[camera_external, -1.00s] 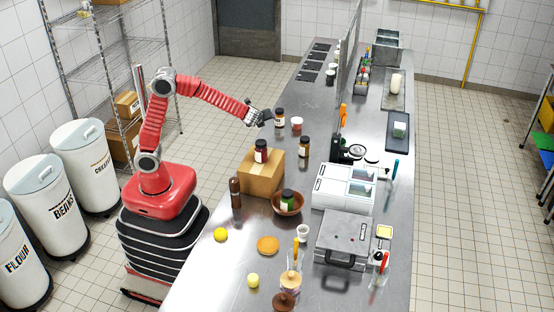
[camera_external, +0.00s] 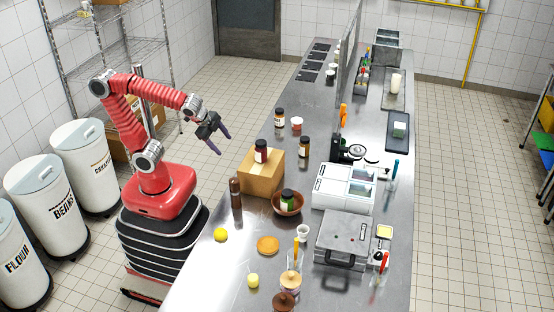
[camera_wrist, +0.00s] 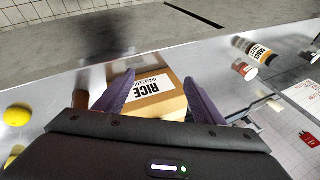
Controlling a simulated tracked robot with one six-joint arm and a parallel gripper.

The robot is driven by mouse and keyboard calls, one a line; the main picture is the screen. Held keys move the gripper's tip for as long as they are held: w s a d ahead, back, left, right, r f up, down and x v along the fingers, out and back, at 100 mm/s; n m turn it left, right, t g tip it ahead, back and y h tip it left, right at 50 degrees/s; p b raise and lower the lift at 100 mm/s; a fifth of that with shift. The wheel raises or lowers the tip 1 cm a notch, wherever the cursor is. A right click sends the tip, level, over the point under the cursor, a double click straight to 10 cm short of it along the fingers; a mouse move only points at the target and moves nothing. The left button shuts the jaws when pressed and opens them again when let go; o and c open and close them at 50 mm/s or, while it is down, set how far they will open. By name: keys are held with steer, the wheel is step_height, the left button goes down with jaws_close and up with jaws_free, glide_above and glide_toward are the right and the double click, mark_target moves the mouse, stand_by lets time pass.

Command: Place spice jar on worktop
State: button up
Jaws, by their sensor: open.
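Several jars stand on the steel worktop (camera_external: 218,262). A dark jar with a white label (camera_external: 261,151) stands upright on a cardboard box (camera_external: 262,176). A green-labelled jar (camera_external: 287,199) sits in a brown bowl (camera_external: 289,209). An orange-and-white-labelled jar (camera_external: 279,118) and a brown jar (camera_external: 304,147) stand farther back. Which one is the task's spice jar I cannot tell. My gripper (camera_external: 222,146) is open and empty, raised left of the worktop's edge. In the wrist view its purple fingers frame the box, labelled RICE (camera_wrist: 150,88); no jar shows on top there.
A dark bottle (camera_external: 236,192) stands left of the box, and a red cup (camera_external: 297,123) is beside the far jar. A white scale-like machine (camera_external: 343,187) and a grey press (camera_external: 346,238) occupy the right side. A yellow fruit (camera_external: 221,235) lies near the front-left edge.

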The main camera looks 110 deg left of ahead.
steer(key=s+d+n+t+h, duration=0.1)
steer(key=s+d+n+h, duration=0.2)
steer(key=d, duration=0.8)
steer(key=s, duration=0.2)
steer(key=shift+s+f+t+h, duration=0.15)
steer(key=shift+s+t+h, duration=0.2)
steer(key=shift+t+h, duration=0.05)
